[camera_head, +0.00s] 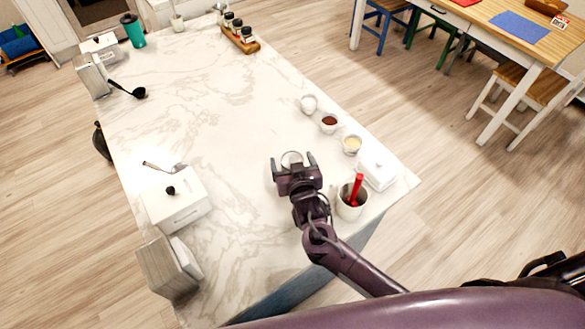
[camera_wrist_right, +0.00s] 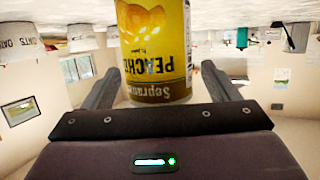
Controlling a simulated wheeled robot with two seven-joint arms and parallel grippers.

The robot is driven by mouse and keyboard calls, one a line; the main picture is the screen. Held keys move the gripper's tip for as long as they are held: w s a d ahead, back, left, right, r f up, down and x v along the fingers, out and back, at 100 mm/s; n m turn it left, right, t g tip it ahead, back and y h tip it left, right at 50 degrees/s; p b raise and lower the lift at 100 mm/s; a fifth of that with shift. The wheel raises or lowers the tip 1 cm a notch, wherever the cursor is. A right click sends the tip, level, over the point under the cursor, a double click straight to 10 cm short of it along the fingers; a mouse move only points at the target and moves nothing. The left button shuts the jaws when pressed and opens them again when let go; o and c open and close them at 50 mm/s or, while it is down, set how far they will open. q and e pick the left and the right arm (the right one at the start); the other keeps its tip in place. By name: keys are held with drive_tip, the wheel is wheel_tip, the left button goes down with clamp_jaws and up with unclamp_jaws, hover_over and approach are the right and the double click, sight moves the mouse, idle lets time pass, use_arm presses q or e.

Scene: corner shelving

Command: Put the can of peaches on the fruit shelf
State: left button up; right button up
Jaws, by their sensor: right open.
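The can of peaches (camera_wrist_right: 157,45), with a yellow and dark label reading PEACHES upside down, stands between the spread fingers of my right gripper (camera_wrist_right: 160,78) in the right wrist view. In the head view only the can's round top (camera_head: 291,158) shows on the marble counter, just beyond my right gripper (camera_head: 293,162). The gripper is open, with one finger on either side of the can. Whether a finger touches it I cannot tell. My left gripper is not in view. I see no shelf marked for fruit.
On the marble counter (camera_head: 190,90), small bowls (camera_head: 329,123), a white lidded dish (camera_head: 378,172) and a crock with a red utensil (camera_head: 352,200) stand right of the gripper. A white box (camera_head: 177,200) stands left. A spice rack (camera_head: 241,38) is far back. The counter's middle is clear.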

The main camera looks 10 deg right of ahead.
drive_tip(key=c, duration=1.4)
drive_tip(key=shift+r, duration=0.1)
